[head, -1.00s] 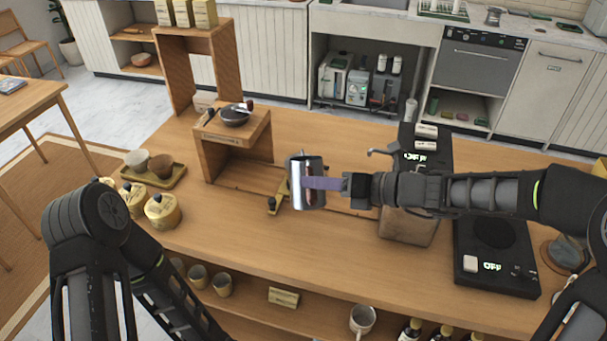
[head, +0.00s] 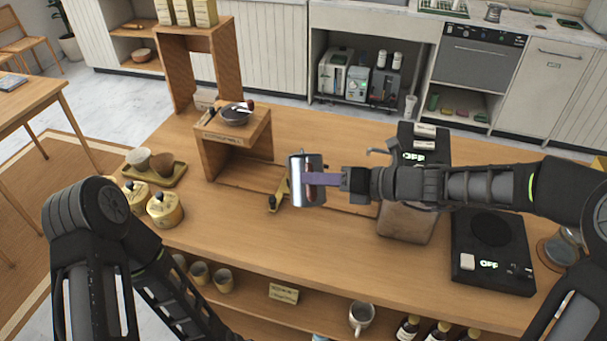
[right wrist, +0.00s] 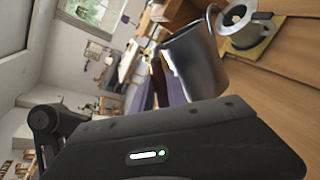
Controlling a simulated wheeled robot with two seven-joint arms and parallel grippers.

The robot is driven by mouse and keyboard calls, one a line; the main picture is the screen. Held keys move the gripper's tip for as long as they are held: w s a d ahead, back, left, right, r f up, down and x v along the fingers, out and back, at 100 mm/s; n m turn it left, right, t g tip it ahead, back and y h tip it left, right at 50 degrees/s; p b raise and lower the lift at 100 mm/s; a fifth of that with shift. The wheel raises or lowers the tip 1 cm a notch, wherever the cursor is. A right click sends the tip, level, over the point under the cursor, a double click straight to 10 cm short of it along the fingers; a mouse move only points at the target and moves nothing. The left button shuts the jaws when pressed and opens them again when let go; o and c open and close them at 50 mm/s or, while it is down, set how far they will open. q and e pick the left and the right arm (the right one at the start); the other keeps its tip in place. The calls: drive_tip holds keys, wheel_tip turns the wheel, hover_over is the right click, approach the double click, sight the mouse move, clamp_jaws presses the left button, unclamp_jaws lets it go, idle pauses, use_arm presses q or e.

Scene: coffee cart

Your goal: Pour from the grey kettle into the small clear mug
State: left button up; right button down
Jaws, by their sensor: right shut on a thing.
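The silver-grey metal kettle (head: 306,190) hangs over the middle of the counter, its purple handle (head: 326,180) pointing right. My right gripper (head: 350,182) is shut on that handle. In the right wrist view the kettle (right wrist: 194,62) appears tilted, beyond the fingers. Near it there is a pale, clear-looking vessel with a dark rim (right wrist: 243,30) on a yellowish wooden base; I cannot tell if it is the small clear mug. In the head view the kettle may hide it. My left arm enters at left, but its gripper is out of the frame.
A wooden stand with a dark bowl (head: 236,115) is left of the kettle. Yellow tins (head: 165,209) and a cup tray (head: 172,180) are at left. The front middle counter is clear.

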drive_tip(key=shift+w+r, duration=0.25)
drive_tip(key=shift+r, duration=0.35)
idle(1.9)
drive_tip(key=shift+s+f+b, duration=0.2)
drive_tip(key=shift+f+b, duration=0.3)
drive_tip(key=shift+b, duration=0.9)
drive_tip(key=shift+s+f+b, duration=0.2)
drive_tip(key=shift+f+b, duration=0.3)
drive_tip(key=shift+b, duration=0.85)
drive_tip(key=shift+r+p, duration=0.35)
drive_tip(key=shift+p, duration=0.4)
drive_tip(key=shift+w+r+p, duration=0.1)
drive_tip(key=shift+w+p, duration=0.05)
drive_tip(key=shift+p, duration=0.6)
